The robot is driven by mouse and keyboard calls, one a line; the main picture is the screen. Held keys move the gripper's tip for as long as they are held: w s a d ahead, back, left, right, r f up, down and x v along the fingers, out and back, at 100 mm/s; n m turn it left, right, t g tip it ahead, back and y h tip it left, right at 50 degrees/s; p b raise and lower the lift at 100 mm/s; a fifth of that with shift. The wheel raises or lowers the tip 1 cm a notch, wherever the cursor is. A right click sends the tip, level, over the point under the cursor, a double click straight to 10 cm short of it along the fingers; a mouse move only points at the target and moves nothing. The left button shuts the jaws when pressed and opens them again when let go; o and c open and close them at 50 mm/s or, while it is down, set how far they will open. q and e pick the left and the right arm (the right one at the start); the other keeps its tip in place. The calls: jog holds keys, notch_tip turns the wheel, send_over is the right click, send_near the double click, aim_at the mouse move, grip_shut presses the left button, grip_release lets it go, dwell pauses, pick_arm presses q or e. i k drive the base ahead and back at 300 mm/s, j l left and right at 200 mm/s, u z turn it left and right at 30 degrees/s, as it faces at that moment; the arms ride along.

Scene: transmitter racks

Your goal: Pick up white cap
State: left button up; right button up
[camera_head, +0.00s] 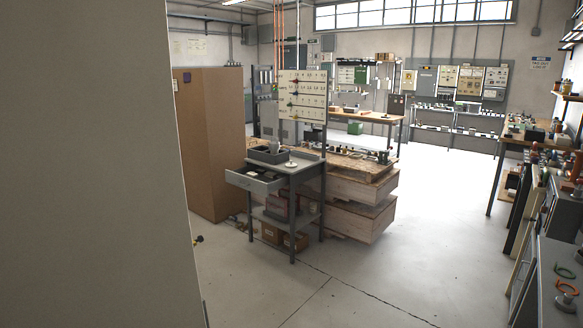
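A small round whitish piece (290,164) lies on the top of the grey tool cart (306,166) in the middle of the view. It may be the white cap, but it is too small to tell. A dark tray (268,155) with grey items in it sits beside it on the cart's left side. The cart's drawer (254,183) stands open toward the left. Neither of my grippers shows in this view.
A large flat grey surface (90,160) fills the left. A brown cabinet (212,140) stands behind the cart, and a wooden workbench (350,188) with drawers is right of it. Cluttered benches (563,250) line the right side. The floor (420,240) between is clear.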

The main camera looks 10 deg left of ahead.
aim_at(290, 165)
jog(key=i, duration=1.2)
jog(key=i+u, duration=0.15)
jog(key=i, duration=1.1)
jog(key=i+l, duration=0.2)
jog(key=i, duration=1)
jog(key=i+l+u, duration=0.1)
jog(key=i+u, duration=0.4)
jog(key=i+l+u, duration=0.25)
jog(key=u, duration=0.25)
jog(key=i+l+u, duration=0.65)
jog(key=l+u, duration=0.35)
jog(key=i+l+u, duration=0.15)
jog(key=l+u, duration=0.85)
jog(key=l, duration=0.15)
jog(key=i, duration=0.05)
